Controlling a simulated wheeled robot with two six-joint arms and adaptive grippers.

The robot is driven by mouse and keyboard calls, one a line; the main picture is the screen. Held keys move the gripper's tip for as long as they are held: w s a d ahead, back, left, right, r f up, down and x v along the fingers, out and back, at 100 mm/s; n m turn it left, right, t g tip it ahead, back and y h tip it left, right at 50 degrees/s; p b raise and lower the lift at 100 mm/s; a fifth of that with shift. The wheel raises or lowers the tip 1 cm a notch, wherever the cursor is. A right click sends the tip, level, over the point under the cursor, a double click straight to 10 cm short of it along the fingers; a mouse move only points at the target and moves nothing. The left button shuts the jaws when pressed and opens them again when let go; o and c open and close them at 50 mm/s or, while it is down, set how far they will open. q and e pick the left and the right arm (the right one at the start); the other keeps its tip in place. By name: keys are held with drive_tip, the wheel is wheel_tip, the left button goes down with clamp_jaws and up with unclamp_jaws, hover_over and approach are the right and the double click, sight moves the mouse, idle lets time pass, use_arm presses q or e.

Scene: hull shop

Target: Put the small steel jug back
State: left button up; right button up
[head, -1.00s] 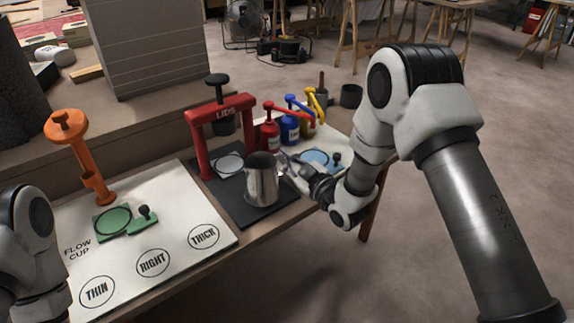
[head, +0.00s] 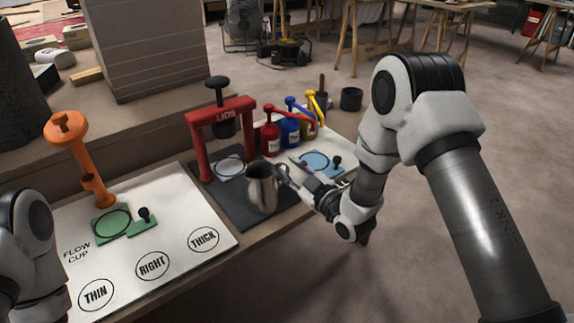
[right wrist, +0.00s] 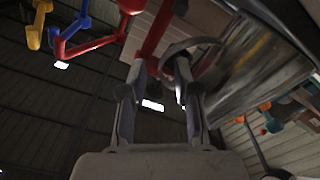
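The small steel jug (head: 262,190) is at the front of the dark mat (head: 231,199), looking slightly blurred. I cannot tell whether its base fully rests there. Its steel side (right wrist: 262,65) fills the upper right of the right wrist view. My right gripper (head: 287,172) is just right of the jug, at its handle side. In the wrist view its fingers (right wrist: 156,78) stand apart, with the grey curved handle (right wrist: 190,45) by the right fingertip. Whether the handle lies between the fingers is unclear. My left gripper is out of view; only my left arm shows.
Red (head: 270,139), blue (head: 290,131) and yellow-handled bottles stand behind right. A blue pad (head: 317,160) lies beyond my right gripper. A white board (head: 190,215) with green pads and an orange stand (head: 82,150) is left.

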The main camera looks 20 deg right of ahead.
drive_tip(key=p+v, duration=0.1)
drive_tip(key=v, duration=0.9)
drive_tip(key=s+f+m+g+h, duration=0.2)
drive_tip(key=s+f+g, duration=0.15)
drive_tip(key=f, duration=0.45)
drive_tip(key=s+f+m+g+h, duration=0.1)
drive_tip(key=s+f+m+g, duration=0.2)
drive_tip(key=f, duration=0.5)
drive_tip(key=s+f+m+g+h, duration=0.1)
drive_tip(key=s+f+m+g, duration=0.1)
drive_tip(key=s, duration=0.5)
drive_tip(key=s+d+f+m+g+h, duration=0.1)
drive_tip(key=s+f+g, duration=0.4)
drive_tip(key=s, duration=0.3)
drive_tip(key=s+d+f+m+g+h, duration=0.1)
drive_tip(key=s+f+m+g, duration=0.1)
drive_tip(key=s, duration=0.6)
wheel_tip(320, 180, down, 2)
drive_tip(key=shift+f+m+g+h, duration=0.2)
drive_tip(key=shift+m+g+h, duration=0.1)
drive_tip(key=shift+g, duration=0.45)
